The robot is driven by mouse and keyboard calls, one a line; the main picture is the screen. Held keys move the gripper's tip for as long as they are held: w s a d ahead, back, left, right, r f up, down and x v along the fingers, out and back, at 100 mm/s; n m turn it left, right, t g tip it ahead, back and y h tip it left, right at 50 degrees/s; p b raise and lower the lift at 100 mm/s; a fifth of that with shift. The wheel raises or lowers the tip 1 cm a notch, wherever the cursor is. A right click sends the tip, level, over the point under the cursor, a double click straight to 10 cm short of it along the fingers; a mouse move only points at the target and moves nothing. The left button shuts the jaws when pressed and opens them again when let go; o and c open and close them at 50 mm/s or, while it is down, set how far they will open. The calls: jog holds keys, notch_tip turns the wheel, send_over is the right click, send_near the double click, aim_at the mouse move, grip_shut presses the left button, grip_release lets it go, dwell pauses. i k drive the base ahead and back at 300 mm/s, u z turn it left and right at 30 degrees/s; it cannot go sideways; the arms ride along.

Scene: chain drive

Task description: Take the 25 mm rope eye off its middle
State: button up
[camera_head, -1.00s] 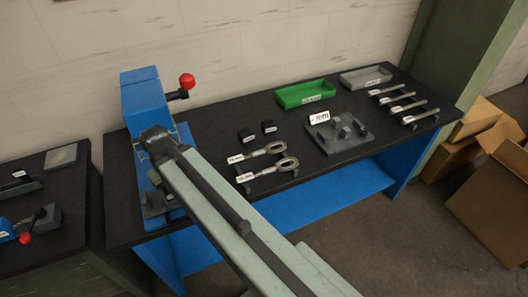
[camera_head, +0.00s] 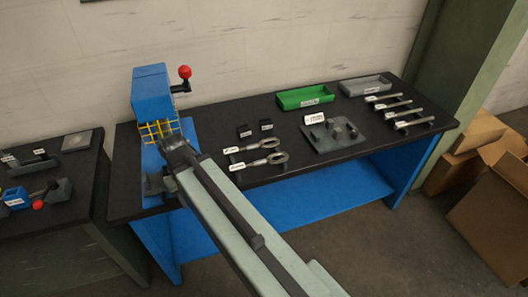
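Two metal rope eyes lie on the black bench, right of my arm. The farther rope eye (camera_head: 254,146) and the nearer rope eye (camera_head: 260,161) each have a ring at the right end, a shank and a white tag at the left. The tags are too small to read, so I cannot tell which is 25 mm. My gripper (camera_head: 175,150) is at the far end of my arm, left of both rope eyes and apart from them, by the blue machine. Its fingers do not show clearly, and I cannot tell whether they are open.
A blue machine (camera_head: 152,92) with a red-knobbed lever and yellow guard stands at the bench's left. Two small black blocks (camera_head: 255,128), a grey fixture plate (camera_head: 335,140), a green tray (camera_head: 305,97), a grey tray (camera_head: 365,86) and several metal bars (camera_head: 398,110) lie behind and right.

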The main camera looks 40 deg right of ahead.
aim_at(227, 151)
jog(key=u, duration=1.4)
jog(key=k, duration=1.25)
jog(key=z, duration=0.3)
jog(key=i, duration=2)
